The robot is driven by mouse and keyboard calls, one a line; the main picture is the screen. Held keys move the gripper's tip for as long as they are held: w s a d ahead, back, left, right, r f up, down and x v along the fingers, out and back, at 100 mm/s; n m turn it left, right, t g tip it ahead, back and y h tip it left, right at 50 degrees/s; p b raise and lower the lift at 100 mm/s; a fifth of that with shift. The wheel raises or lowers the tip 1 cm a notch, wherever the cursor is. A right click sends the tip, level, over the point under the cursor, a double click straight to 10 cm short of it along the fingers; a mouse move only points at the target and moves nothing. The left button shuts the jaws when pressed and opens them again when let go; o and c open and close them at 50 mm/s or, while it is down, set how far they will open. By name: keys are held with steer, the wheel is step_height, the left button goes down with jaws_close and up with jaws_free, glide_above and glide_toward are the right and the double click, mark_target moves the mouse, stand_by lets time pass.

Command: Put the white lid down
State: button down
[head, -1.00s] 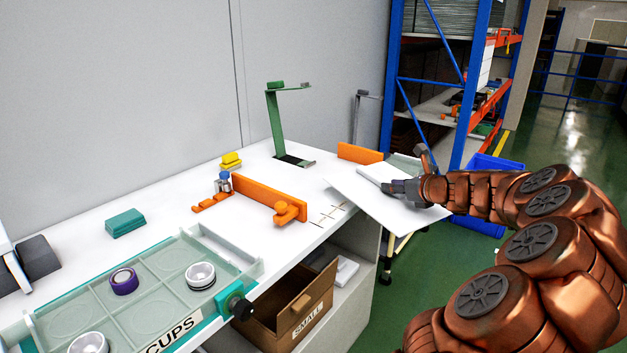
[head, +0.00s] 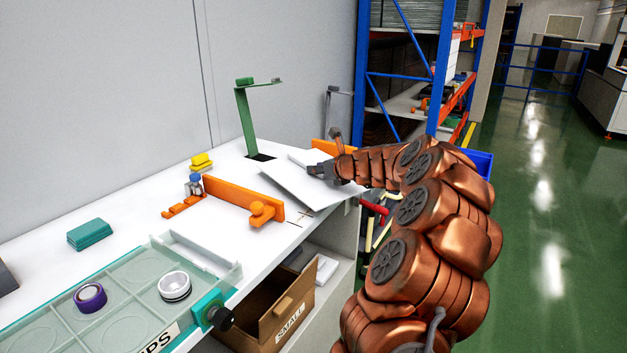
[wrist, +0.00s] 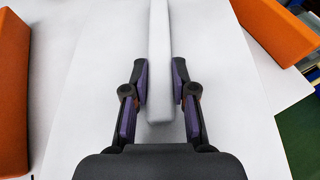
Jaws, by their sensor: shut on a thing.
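The white lid (head: 285,186) is a flat panel with a raised bar-like handle along it. In the head view it is over the right end of the white table, near the front corner. My gripper (head: 320,170) is shut on the handle. In the wrist view the fingers (wrist: 162,95) close on both sides of the light grey handle (wrist: 159,45), with the flat lid (wrist: 85,110) spread below. I cannot tell whether the lid touches the tabletop.
An orange fixture (head: 230,198) stands left of the lid, and another orange block (head: 330,148) is behind it. A green stand (head: 246,120) rises at the back. A teal tray with cups (head: 128,285) fills the front left. An open cardboard box (head: 283,318) sits below.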

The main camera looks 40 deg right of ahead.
mark_target(317, 177)
steer(key=shift+w+a, duration=0.1)
steer(key=shift+w, duration=0.3)
steer(key=shift+w+f+b, duration=0.2)
steer(key=shift+f+b, duration=0.2)
steer(key=shift+f, duration=0.5)
steer(key=shift+w+f+b, duration=0.2)
steer(key=shift+f+b, duration=0.2)
steer(key=shift+f, duration=0.5)
steer(key=c, duration=0.9)
jaws_free()
steer(key=shift+c, duration=0.2)
steer(key=shift+s+r, duration=0.1)
steer(key=p+v, duration=0.1)
steer(key=v, duration=1)
steer(key=shift+s+a+r+p, duration=0.1)
steer(key=shift+s+a+p, duration=0.05)
steer(key=shift+s+p, duration=0.25)
